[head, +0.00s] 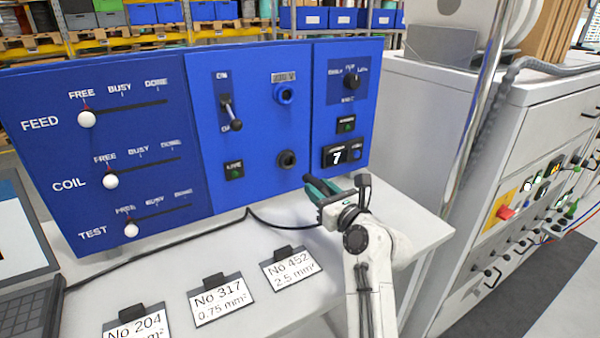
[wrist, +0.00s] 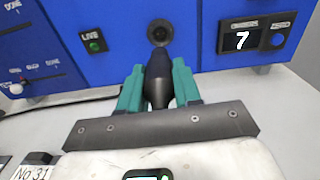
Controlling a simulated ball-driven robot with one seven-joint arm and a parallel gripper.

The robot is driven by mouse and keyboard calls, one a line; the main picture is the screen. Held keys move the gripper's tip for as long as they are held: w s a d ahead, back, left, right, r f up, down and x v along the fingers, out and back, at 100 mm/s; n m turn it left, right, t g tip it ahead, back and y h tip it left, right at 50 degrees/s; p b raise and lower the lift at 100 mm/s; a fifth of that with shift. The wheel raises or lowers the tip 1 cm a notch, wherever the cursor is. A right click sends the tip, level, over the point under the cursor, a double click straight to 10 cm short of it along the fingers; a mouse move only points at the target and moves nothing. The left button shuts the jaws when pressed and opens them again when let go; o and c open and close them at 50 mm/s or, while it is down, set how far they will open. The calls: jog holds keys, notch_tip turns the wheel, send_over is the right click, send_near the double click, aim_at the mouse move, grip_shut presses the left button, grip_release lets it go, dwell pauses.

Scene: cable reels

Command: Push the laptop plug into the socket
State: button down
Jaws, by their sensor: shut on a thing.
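The black laptop plug (wrist: 158,82) is held between the teal fingers of my gripper (wrist: 158,92), and its narrow end points at the panel. In the head view my gripper (head: 328,187) is shut, right of and a little below a dark round socket (head: 286,160) low on the blue panel. That socket also shows in the wrist view (wrist: 160,32), straight ahead of the plug's tip. The plug appears short of the socket, with a small gap. A second socket (head: 284,93) with a blue ring sits higher up. The laptop (head: 25,265) is at the left edge, partly cut off.
The blue panel (head: 190,200) has several sliders, a lever (head: 232,112) and a display showing 7 (head: 337,156). A black cable (head: 170,242) runs along the white table. Label cards (head: 290,268) lie in front. A white cabinet (head: 440,130) stands right.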

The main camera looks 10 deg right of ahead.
jog(key=r+n+b, duration=0.1)
jog(key=r+n, duration=0.1)
jog(key=r, duration=0.1)
jog(key=r+n+b, duration=0.1)
jog(key=r+n, duration=0.1)
jog(key=r, duration=0.1)
jog(key=w+r+n+b, duration=0.1)
jog(key=r+n, duration=0.1)
jog(key=r, duration=0.2)
jog(key=shift+a+n+y, duration=0.3)
jog(key=shift+a+n, duration=0.1)
notch_tip(320, 180, up, 8)
jog(key=s+d+n+b, duration=0.1)
jog(key=n+b, duration=0.1)
jog(key=n, duration=0.3)
jog(key=b+x, duration=0.1)
jog(key=x, duration=0.6)
jog(key=shift+f, duration=0.2)
jog(key=shift+p, duration=0.95)
jog(key=shift+p+x, duration=0.5)
jog(key=shift+x, duration=1.1)
dwell(0.8)
jog(key=c, duration=0.7)
grip_release()
jog(key=shift+w, duration=0.1)
jog(key=shift+d+f, duration=0.1)
